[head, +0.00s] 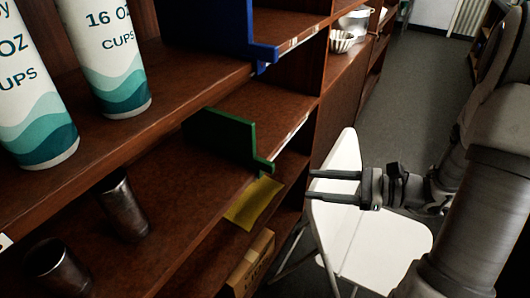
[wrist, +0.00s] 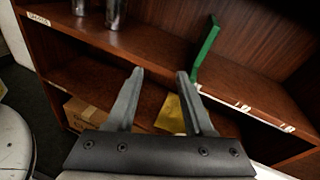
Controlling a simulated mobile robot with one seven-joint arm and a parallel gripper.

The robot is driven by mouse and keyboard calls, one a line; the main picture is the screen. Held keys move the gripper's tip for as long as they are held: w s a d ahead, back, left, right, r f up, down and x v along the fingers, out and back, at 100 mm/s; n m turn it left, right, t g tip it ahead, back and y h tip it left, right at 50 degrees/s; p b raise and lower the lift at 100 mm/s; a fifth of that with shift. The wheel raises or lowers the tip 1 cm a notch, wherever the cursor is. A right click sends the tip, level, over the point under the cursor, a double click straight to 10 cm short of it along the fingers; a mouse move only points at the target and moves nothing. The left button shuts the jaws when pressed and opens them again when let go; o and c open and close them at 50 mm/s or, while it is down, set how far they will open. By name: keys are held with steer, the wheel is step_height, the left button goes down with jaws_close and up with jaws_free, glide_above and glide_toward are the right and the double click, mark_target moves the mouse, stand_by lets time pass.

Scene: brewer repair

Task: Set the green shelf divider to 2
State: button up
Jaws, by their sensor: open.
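The green shelf divider (head: 228,138) stands upright on a middle shelf of the brown shelving, with its small tab (head: 263,165) at the shelf's front edge. In the wrist view the divider (wrist: 206,47) is a thin green strip just beyond the right fingertip. White labels (wrist: 243,106) run along that shelf's front edge; their numbers are too small to read. My gripper (head: 312,186) is open and empty, in front of the shelves and right of the divider, apart from it. It also shows in the wrist view (wrist: 160,75).
A blue divider (head: 215,30) stands on the shelf above. Paper cup stacks (head: 108,55) and metal cups (head: 123,208) stand at left. A yellow sheet (head: 253,203) and cardboard box (head: 250,265) are below. A white folding chair (head: 345,240) stands below my gripper.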

mark_target(274, 165)
steer(key=w+d+f+m+t+b, duration=0.2)
steer(key=w+d+f+m+t, duration=0.2)
steer(key=f+m+t, duration=0.15)
steer(key=shift+g, duration=0.35)
steer(key=b+x, duration=0.2)
steer(key=x, duration=1.4)
steer(key=shift+w+a+f, duration=0.15)
steer(key=shift+a, duration=0.1)
jaws_close()
